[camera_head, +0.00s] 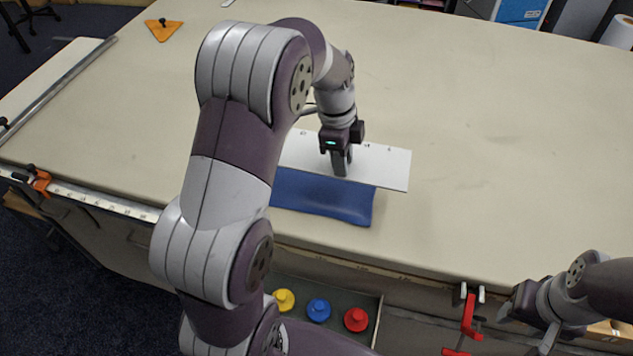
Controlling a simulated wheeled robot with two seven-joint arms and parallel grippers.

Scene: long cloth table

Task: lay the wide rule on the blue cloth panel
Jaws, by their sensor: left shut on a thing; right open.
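The wide rule (388,168) is a flat white strip with small marks along its far edge. My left gripper (341,168) points down and is shut on the rule near its visible middle. The blue cloth panel (325,200) lies near the table's front edge, just on the near side of the rule. The rule covers the panel's far edge in the picture; I cannot tell whether they touch. My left arm hides the left ends of both. My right gripper (512,306) is open at the lower right, in front of the table edge.
The table (500,150) is broadly clear to the right and behind. An orange triangular piece (163,29) with a dark knob lies at the far left. An open drawer (372,305) below the front edge holds yellow, blue and red knobbed pieces. A red clamp (468,318) hangs at the front edge.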

